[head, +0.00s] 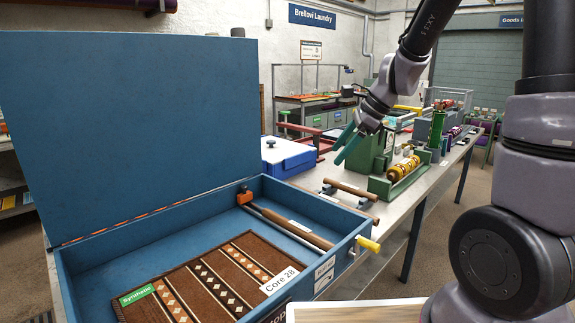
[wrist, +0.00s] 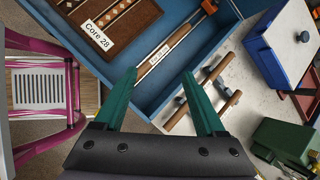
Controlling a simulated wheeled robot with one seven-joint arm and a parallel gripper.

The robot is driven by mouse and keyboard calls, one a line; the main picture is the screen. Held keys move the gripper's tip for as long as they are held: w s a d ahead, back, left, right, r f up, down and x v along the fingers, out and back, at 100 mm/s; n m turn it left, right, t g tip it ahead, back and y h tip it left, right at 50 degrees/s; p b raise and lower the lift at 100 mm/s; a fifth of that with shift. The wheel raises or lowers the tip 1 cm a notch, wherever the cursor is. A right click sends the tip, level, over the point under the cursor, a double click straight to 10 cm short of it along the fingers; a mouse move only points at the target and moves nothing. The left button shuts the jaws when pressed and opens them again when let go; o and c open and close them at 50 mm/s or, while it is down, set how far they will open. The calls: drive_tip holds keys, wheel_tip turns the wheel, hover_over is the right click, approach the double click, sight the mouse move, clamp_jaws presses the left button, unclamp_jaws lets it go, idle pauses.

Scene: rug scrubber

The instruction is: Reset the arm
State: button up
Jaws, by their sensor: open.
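My gripper (head: 349,143) has green fingers and hangs over the long metal table in the head view. In the wrist view my gripper (wrist: 162,73) has its fingers apart with nothing between them. Below and beyond it is the open blue box (head: 168,203), its lid raised. In the box lie a brown patterned rug (head: 218,276) with a "Core 28" label and a green "Synthetic" tag, and a rod with a brown handle (head: 290,228). The rug also shows in the wrist view (wrist: 128,22).
Brown-handled bars (head: 350,189) lie on the table (head: 413,196) right of the box. Behind are a blue case with a white lid (head: 289,156) and a green machine with a yellow roller (head: 403,168). A pink-framed chair (wrist: 75,90) stands at left in the wrist view.

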drive_tip(key=s+d+r+n+t+h, duration=0.2)
drive_tip(key=s+d+r+n, duration=0.3)
drive_tip(key=s+r+n, duration=0.2)
drive_tip(key=s+d+r+n+t+h, duration=0.2)
drive_tip(key=s+d+r+n, duration=0.3)
drive_tip(key=s, duration=0.5)
wheel_tip(320, 180, up, 2)
drive_tip(key=shift+d+r+n, duration=0.15)
drive_tip(key=shift+d+n, duration=0.05)
drive_tip(key=shift+n, duration=0.9)
drive_tip(key=shift+s, duration=0.1)
